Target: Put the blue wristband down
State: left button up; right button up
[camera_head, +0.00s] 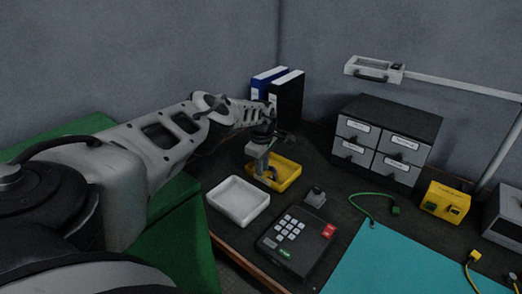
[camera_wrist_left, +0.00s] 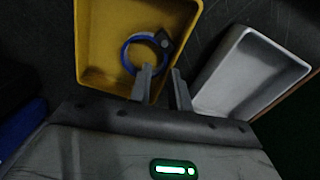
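The blue wristband (camera_wrist_left: 127,57), a ring with a dark square piece on it, lies in the yellow tray (camera_wrist_left: 87,42) in the left wrist view. The yellow tray (camera_head: 291,181) also shows in the head view, behind the white tray. My left gripper (camera_wrist_left: 163,72) points into the yellow tray beside the band. Its two fingers are apart with nothing visible clamped between them. In the head view my left gripper (camera_head: 260,170) reaches down over the yellow tray and hides part of its inside. My right gripper is in neither view.
A white tray (camera_head: 239,201) stands in front of the yellow one. A keypad device (camera_head: 290,246), a small grey block (camera_head: 315,197), a drawer cabinet (camera_head: 385,141) and binders (camera_head: 287,97) stand nearby. A teal mat (camera_head: 400,262) lies at the right front with corded clips.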

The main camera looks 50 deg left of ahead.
pick_arm(q)
jog(key=shift+s+d+f+g, duration=0.15)
jog(key=shift+s+d+f, duration=0.15)
jog(key=shift+f, duration=0.3)
jog(key=shift+s+d+f+g, duration=0.2)
jog(key=shift+s+f, duration=0.2)
jog(key=shift+f, duration=0.15)
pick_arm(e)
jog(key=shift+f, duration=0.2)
pick_arm(q)
jog(key=shift+r, duration=0.1)
jog(key=shift+r+p, duration=0.3)
notch_tip(320, 180, up, 11)
jog(key=p, duration=0.3)
jog(key=shift+w+a, duration=0.3)
jog(key=shift+a, duration=0.05)
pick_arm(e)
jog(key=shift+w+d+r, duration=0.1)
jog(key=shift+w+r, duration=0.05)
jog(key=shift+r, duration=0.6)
pick_arm(q)
notch_tip(320, 180, down, 9)
jog(key=shift+r+b, duration=0.1)
jog(key=shift+b, duration=0.85)
jog(key=shift+f, duration=0.4)
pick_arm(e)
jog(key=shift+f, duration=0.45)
